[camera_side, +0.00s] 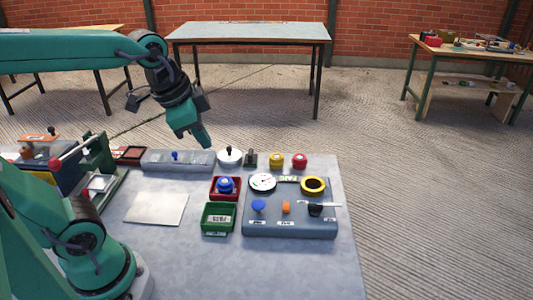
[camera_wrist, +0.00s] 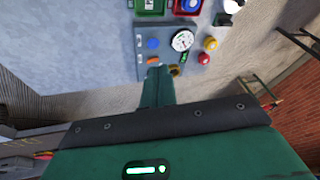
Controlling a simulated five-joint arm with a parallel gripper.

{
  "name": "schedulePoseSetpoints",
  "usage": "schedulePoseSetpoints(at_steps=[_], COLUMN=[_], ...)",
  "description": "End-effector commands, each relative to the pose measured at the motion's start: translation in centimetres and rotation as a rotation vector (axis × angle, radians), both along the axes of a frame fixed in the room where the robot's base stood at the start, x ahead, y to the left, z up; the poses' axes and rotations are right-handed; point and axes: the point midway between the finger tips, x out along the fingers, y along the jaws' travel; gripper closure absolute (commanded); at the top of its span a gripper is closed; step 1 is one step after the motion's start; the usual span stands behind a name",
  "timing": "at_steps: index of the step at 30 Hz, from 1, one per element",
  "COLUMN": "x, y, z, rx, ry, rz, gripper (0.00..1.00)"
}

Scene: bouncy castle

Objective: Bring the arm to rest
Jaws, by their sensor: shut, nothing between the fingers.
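My teal arm reaches in from the left in the side view, raised above the table (camera_side: 270,263). My gripper (camera_side: 204,141) hangs at its end, pointing down and slightly right, above the far part of the table. It is shut and holds nothing. In the wrist view my gripper (camera_wrist: 157,74) shows as a narrow green shape, and the grey control panel (camera_wrist: 154,62) appears beyond it. The panel also shows in the side view (camera_side: 290,228), right of and lower than my gripper, with a dial (camera_side: 262,183), a yellow ring (camera_side: 313,186) and coloured knobs.
A green tray (camera_side: 204,230) and a red tray (camera_side: 213,194) with a blue knob stand left of the panel. A grey rail block (camera_side: 165,161), white domed piece (camera_side: 230,156), and yellow (camera_side: 276,159) and red (camera_side: 299,160) buttons line the back. A pale plate (camera_side: 156,209) lies flat.

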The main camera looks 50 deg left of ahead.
Motion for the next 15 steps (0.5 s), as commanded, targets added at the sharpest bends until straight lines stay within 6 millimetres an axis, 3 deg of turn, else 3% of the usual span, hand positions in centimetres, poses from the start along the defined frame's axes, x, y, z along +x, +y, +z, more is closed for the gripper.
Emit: schedulePoseSetpoints(at_steps=[6, 15], x=[-3.1, -4.7], y=[0.4, 0.6], z=[-0.9, -1.7], rx=[-0.116, -0.202], ry=[-0.072, -0.111], rz=[0.277, 0.454], gripper=[1.00, 1.00])
